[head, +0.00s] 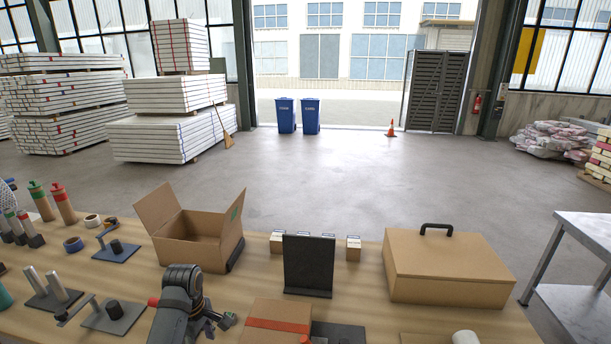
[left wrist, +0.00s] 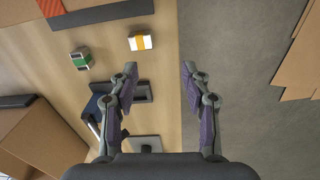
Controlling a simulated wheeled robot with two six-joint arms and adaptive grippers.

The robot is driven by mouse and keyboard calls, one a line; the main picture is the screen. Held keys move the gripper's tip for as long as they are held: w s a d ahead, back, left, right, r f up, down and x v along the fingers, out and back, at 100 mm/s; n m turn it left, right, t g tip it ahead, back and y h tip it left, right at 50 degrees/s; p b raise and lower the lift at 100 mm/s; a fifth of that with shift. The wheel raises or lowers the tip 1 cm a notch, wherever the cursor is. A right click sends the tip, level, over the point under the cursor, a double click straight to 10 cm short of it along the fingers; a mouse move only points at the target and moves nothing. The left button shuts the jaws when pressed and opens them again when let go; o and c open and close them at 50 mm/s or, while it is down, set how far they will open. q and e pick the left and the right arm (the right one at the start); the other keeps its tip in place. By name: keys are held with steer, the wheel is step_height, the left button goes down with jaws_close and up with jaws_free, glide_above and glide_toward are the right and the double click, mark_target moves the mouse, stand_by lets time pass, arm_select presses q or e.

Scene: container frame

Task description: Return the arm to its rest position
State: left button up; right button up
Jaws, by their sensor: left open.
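My left arm reaches in at the bottom of the head view, low over the workbench (head: 350,275). Its gripper (head: 221,323) is mostly hidden there behind the arm's own dark joint. In the left wrist view the gripper (left wrist: 158,75) shows two fingers spread apart with nothing between them. Below the fingers are the bench edge and the grey floor. My right gripper does not show in either view.
The open cardboard box (head: 193,235) stands behind the arm. A box with an orange strip (head: 276,325) lies right of the gripper. A black upright plate (head: 309,265) and a handled brown case (head: 446,266) stand further right. Metal fixtures (head: 115,315) stand left.

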arm_select(q)
steer(key=s+d+f+m+t, duration=0.1)
steer(key=s+m+t, duration=0.1)
steer(key=s+m, duration=0.7)
steer(key=s+d+f+m+t, duration=0.1)
steer(key=s+f+m, duration=0.1)
steer(key=s+m, duration=0.7)
steer(key=s+a+f+n+g+b, duration=0.1)
steer(key=s+a+f, duration=0.1)
steer(key=f, duration=1.2)
steer(key=s+a+f+n+b, duration=0.1)
steer(key=s+f, duration=0.1)
steer(key=f, duration=1.2)
steer(key=s+a+f+g+b, duration=0.1)
steer(key=s+f, duration=1.6)
steer(key=s, duration=0.1)
steer(key=shift+s+a+f+y, duration=0.15)
steer(key=shift+s+f+y, duration=0.15)
steer(key=shift+f, duration=0.1)
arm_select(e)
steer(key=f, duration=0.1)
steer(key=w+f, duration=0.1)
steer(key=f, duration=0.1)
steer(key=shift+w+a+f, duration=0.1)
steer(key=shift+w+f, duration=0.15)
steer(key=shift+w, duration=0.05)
